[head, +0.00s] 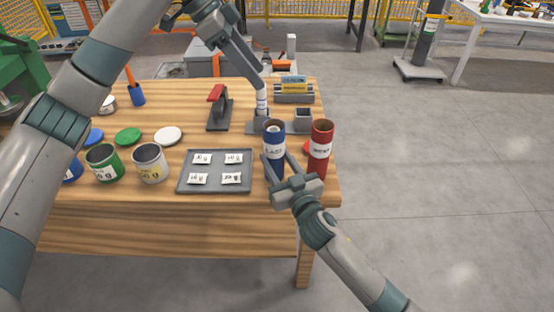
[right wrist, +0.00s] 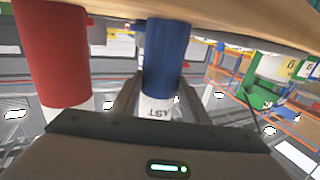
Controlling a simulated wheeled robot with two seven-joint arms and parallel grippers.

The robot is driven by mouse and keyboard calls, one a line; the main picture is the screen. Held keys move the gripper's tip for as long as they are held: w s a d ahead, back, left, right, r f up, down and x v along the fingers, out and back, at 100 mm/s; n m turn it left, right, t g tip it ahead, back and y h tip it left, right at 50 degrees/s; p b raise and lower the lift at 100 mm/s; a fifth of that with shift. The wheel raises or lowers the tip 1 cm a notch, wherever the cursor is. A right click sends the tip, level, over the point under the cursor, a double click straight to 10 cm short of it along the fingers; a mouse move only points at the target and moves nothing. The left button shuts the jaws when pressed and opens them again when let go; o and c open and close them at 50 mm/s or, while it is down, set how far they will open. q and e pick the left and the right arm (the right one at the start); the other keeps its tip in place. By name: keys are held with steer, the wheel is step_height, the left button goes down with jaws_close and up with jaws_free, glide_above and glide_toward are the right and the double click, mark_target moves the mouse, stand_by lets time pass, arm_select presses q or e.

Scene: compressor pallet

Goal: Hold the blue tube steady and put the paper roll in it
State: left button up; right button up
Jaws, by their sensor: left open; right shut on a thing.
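The blue tube (head: 273,146) stands upright at the right front of the table, with its open top facing up. My right gripper (head: 279,166) is shut on its lower part; the tube also shows between the fingers in the right wrist view (right wrist: 166,55). The white paper roll (head: 262,103) is upright just behind the blue tube, above a grey block. My left gripper (head: 261,87) is open at the roll's top end, pointing down. I cannot tell whether its fingers touch the roll.
A red tube (head: 321,147) stands close to the right of the blue tube. A grey tray (head: 216,184) with several white packets lies to the left. Open cans (head: 150,164), lids (head: 168,136) and a red-handled tool (head: 217,108) stand further left and back. A small grey box (head: 303,119) is behind.

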steer(key=o, duration=1.1)
steer(key=shift+o, duration=0.2)
steer(key=v, duration=1.2)
steer(key=shift+f, duration=0.1)
